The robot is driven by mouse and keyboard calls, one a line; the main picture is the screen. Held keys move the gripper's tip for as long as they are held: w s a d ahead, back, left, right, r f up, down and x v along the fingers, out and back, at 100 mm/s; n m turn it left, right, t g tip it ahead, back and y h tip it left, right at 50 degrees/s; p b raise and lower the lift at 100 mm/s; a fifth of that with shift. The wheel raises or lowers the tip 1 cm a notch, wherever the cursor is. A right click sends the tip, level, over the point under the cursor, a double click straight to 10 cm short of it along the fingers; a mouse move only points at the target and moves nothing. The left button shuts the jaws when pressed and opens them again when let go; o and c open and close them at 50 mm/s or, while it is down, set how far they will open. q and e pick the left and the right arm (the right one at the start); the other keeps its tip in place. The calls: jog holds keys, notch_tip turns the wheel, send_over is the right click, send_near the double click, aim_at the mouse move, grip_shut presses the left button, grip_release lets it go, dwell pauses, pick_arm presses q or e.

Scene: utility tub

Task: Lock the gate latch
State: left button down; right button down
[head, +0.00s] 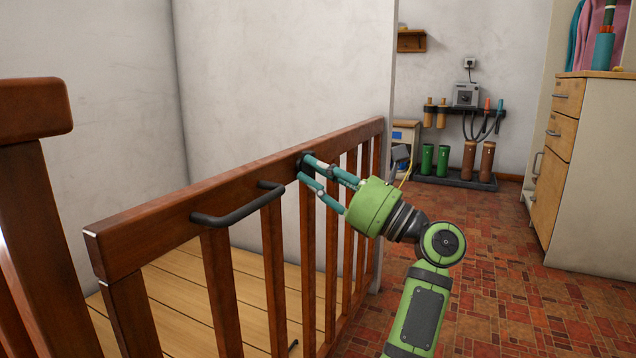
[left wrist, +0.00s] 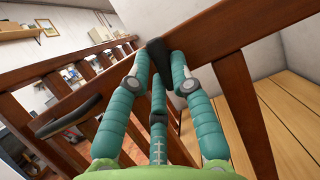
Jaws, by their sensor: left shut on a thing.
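The wooden gate (head: 240,183) is a reddish-brown rail with slats, running from the left front to the wall end. A small black latch piece (head: 306,157) sits on its top rail; it also shows in the left wrist view (left wrist: 158,50). My left gripper (head: 307,168), green with teal fingers, is shut on the latch piece, its fingertips at both sides of it. The fingers partly hide the latch. A black bar handle (head: 238,207) is fixed on the gate, nearer the front. I cannot tell whether the latch is locked. My right gripper is in neither view.
A thick wooden post (head: 35,112) stands at the left, by the gate's near end. A plank floor (head: 185,285) lies behind the gate. Red tiled floor (head: 530,290) is open at the right. A drawer cabinet (head: 590,170) and a rack with green and brown tubes (head: 455,181) stand farther back.

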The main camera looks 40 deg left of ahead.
pick_arm(q)
jog(key=shift+n+g, duration=0.4)
jog(key=shift+n, duration=0.3)
jog(key=c, duration=1.4)
grip_release()
jog(key=shift+o, duration=0.2)
jog(key=v, duration=1.2)
jog(key=shift+r, duration=0.2)
jog(key=shift+r, duration=0.1)
